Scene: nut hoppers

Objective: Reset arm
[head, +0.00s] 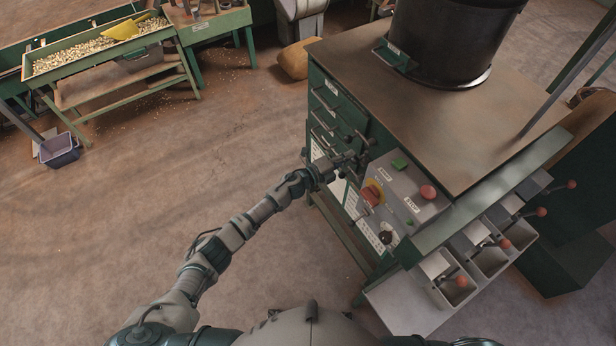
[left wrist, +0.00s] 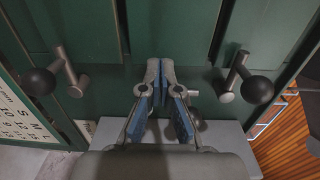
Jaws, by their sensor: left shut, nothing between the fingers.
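My left arm reaches from the bottom of the head view to the front of a green cabinet (head: 322,95). Its gripper (head: 352,160) is near the cabinet's control box (head: 405,190). In the left wrist view the gripper (left wrist: 160,72) has its blue-padded fingers together with nothing between them. It points at a green panel (left wrist: 160,35). Levers with black knobs stand on either side, one on the left (left wrist: 40,82) and one on the right (left wrist: 256,90). Whether the fingers touch the panel is unclear. My right gripper is not in view.
The control box carries a red rotary switch (head: 373,193), a green button (head: 399,164) and a red button (head: 428,192). A black drum (head: 445,40) stands on the cabinet top. Chutes with red-knobbed levers (head: 461,282) line its right side.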

